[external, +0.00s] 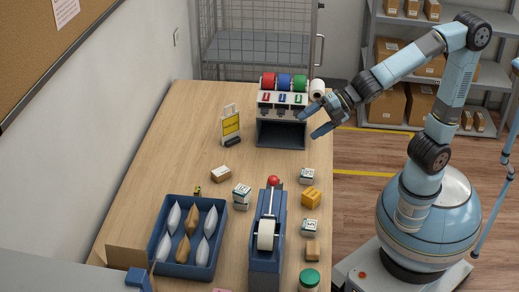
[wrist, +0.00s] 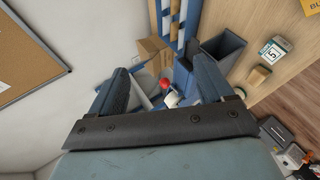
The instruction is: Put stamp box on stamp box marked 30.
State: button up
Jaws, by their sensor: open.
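Small white-and-green stamp boxes stand on the wooden counter: one on the right side (external: 307,176), one nearer the camera (external: 309,228), and what looks like a stack of two left of centre (external: 241,196). A box with a 5 on its face (wrist: 274,50) shows at the right of the wrist view. I cannot read a 30 on any box. My gripper (external: 315,120) is open and empty, above the counter's right edge in front of the black bin; its open fingers (wrist: 160,85) also show in the wrist view.
A blue tape dispenser (external: 264,259) with a red knob stands near the boxes. A blue tray (external: 163,268) of pouches is left of it.

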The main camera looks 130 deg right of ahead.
jog(key=s+a+f+m+g+y, duration=0.2)
jog(key=s+a+m, duration=0.4)
jog(key=s+a, duration=0.3)
jog(key=s+a+f+m+g+y, duration=0.2)
jog(key=s+a+m, duration=0.4)
jog(key=s, duration=0.9)
jog(key=a+f+g, duration=0.1)
jog(key=a+f, duration=0.1)
jog(key=a, duration=0.1)
jog(key=shift+s+m+g, duration=0.3)
jog(key=shift+m, duration=0.1)
jog(key=shift+o, duration=0.5)
